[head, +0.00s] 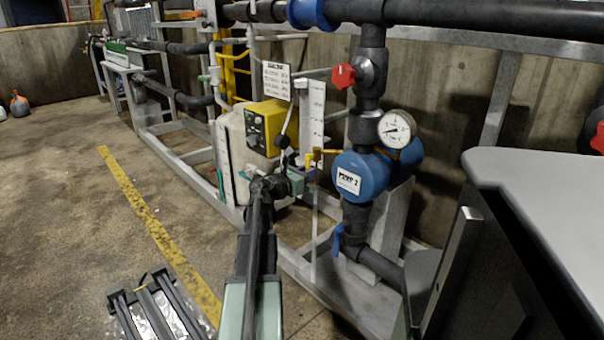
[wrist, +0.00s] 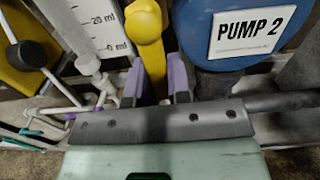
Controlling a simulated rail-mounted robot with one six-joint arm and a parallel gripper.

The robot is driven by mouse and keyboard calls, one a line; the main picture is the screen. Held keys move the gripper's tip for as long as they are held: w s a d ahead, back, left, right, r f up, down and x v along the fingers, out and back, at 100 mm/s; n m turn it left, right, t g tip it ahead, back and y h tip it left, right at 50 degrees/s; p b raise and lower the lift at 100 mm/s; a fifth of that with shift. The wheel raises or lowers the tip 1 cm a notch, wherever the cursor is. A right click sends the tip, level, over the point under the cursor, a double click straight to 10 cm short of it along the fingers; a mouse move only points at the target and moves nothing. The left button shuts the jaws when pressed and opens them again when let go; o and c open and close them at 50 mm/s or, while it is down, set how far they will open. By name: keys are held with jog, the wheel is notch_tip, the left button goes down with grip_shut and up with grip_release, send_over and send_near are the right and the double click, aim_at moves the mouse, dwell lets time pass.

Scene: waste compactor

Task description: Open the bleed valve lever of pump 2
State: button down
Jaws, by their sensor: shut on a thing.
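The pump labelled PUMP 2 is a blue round body (head: 370,165) on a dark vertical pipe; it fills the upper right of the wrist view (wrist: 210,62). A small yellow lever (head: 326,151) sticks out to the left of the pump. In the wrist view the yellow lever (wrist: 149,38) comes down between the two purple fingers of my gripper (wrist: 157,82). The fingers are shut on it, one on each side. In the head view my gripper (head: 311,168) is at the lever, just left of the pump, partly hidden by my wrist.
A red valve handle (head: 343,76) and a round gauge (head: 396,129) are above the pump. A blue lever (head: 337,241) hangs below. A graduated cylinder (wrist: 97,30) and a yellow control box (head: 266,127) stand close on the left. A grey surface (head: 550,190) is at the right.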

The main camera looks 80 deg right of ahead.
dwell(0.3)
jog(key=c, duration=1.1)
grip_release()
jog(key=shift+o, duration=0.2)
jog(key=v, duration=1.1)
jog(key=shift+d, duration=0.1)
